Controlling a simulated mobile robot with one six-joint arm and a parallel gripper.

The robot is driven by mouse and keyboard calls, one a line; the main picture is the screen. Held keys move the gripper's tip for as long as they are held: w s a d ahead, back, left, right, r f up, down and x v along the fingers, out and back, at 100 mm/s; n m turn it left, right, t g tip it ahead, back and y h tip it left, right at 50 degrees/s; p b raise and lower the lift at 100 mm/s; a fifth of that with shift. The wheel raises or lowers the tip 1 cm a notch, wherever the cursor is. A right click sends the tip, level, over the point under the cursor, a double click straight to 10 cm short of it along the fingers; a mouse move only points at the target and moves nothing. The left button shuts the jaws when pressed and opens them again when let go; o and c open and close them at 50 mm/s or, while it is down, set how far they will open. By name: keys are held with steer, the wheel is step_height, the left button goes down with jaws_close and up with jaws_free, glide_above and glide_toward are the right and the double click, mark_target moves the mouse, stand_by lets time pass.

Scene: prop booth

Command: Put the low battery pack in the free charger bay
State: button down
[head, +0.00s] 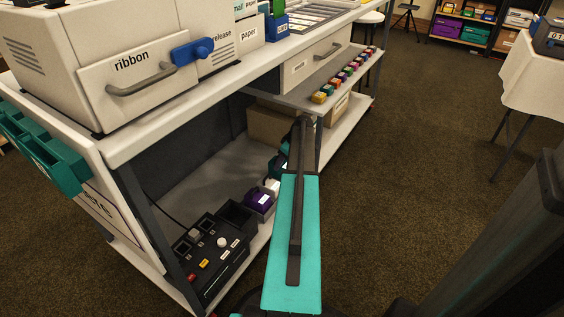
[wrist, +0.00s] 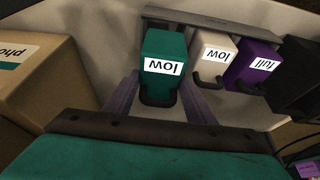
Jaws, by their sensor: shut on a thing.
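My gripper (wrist: 160,98) is shut on a teal battery pack (wrist: 166,48) labelled "low", one finger on each side near its dark handle. I cannot tell whether the teal pack is lifted.
A black control box (head: 212,250) with buttons and a knob sits left of the bay on the low shelf (head: 185,195). A cardboard box (wrist: 45,85) stands close left of my gripper. The worktop (head: 190,108) overhangs the shelf. Carpet (head: 420,150) at right is clear.

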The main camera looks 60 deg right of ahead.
steer(key=shift+f+b, duration=0.6)
steer(key=shift+f, duration=1.8)
stand_by(0.4)
steer(key=c, duration=0.8)
jaws_free()
steer(key=shift+o, duration=0.3)
steer(key=p+v, duration=0.5)
steer(key=v, duration=0.9)
steer(key=shift+s+f, duration=0.15)
